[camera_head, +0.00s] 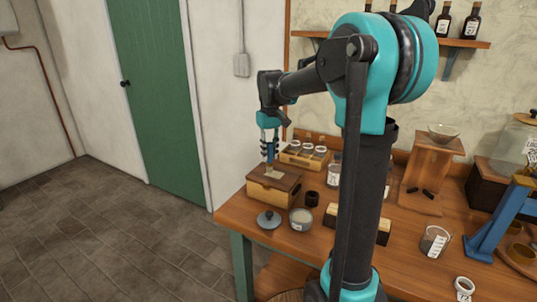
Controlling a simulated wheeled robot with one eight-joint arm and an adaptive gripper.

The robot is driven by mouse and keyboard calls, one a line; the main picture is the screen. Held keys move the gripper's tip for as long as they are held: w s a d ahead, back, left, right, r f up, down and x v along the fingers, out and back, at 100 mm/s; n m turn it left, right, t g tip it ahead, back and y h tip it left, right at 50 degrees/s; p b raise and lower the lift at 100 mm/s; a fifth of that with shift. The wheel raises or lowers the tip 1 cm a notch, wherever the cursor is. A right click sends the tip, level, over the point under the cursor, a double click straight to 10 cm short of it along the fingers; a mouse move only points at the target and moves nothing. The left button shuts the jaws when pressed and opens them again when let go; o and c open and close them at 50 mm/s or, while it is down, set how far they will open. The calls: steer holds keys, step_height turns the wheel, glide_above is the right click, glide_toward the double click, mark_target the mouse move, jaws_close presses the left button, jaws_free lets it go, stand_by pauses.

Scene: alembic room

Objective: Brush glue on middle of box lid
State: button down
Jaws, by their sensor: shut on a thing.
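A wooden box (270,194) with a darker brown lid (287,182) stands near the left end of the table. My gripper (269,155) points down just above the lid, shut on a small thin thing that looks like the brush; the fingers hide most of it. A pale patch (271,172) shows near the middle of the lid, right under my gripper. I cannot tell whether it is glue or the brush's bristles, or whether the brush touches the lid. An open jar with pale contents (301,219), perhaps the glue, stands in front of the box.
A round grey lid with a knob (268,220) lies left of the jar. A small dark cup (312,198) and a labelled bottle (334,172) stand right of the box. A wooden rack of bottles (304,155) is behind it. A beaker (434,241) stands farther right.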

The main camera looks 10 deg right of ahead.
mark_target(270, 143)
steer(key=shift+r, duration=3.05)
